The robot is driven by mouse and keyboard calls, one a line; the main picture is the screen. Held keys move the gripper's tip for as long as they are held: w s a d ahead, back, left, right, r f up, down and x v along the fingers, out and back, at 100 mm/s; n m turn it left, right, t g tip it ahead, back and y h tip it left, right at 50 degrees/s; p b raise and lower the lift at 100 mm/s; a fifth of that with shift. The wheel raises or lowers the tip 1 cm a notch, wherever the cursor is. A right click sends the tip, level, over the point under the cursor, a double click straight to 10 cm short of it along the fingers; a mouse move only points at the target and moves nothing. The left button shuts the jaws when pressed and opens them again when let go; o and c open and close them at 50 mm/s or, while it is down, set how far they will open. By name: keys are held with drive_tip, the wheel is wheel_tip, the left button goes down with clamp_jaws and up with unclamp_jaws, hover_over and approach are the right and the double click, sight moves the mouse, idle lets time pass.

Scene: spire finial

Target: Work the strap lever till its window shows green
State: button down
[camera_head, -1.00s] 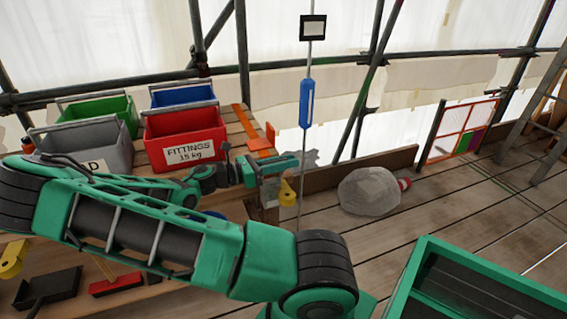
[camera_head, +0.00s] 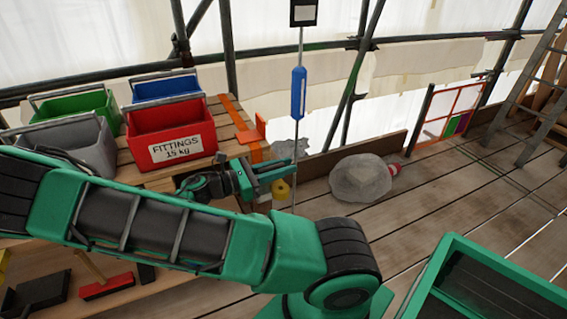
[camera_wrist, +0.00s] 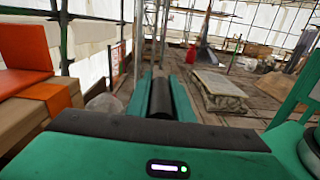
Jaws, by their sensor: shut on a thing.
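An orange strap (camera_head: 234,112) runs over the wooden bench top, with a raised orange piece (camera_head: 260,125) at the bench's right end that looks like the lever. Orange parts (camera_wrist: 47,97) also show at the left edge of the wrist view. No window colour can be made out on them. My gripper (camera_head: 277,172) is beside the bench's right end, below and right of the orange piece and apart from it. Its jaws are shut on a dark cylinder (camera_wrist: 160,98), whose kind I cannot tell. A yellow thing (camera_head: 281,190) shows just below the fingers; whether it is held is unclear.
A thin upright rod (camera_head: 300,125) with a blue sleeve (camera_head: 299,92) stands close by the fingertips. A red fittings bin (camera_head: 168,135) and other bins stand on the bench. A grey sack-like lump (camera_head: 360,178) lies on the planks. A green-rimmed box (camera_head: 480,262) is front right.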

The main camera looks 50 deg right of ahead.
drive_tip(key=c, duration=1.6)
unclamp_jaws()
drive_tip(key=shift+o, duration=0.2)
drive_tip(key=v, duration=1.1)
drive_tip(key=shift+d, duration=0.15)
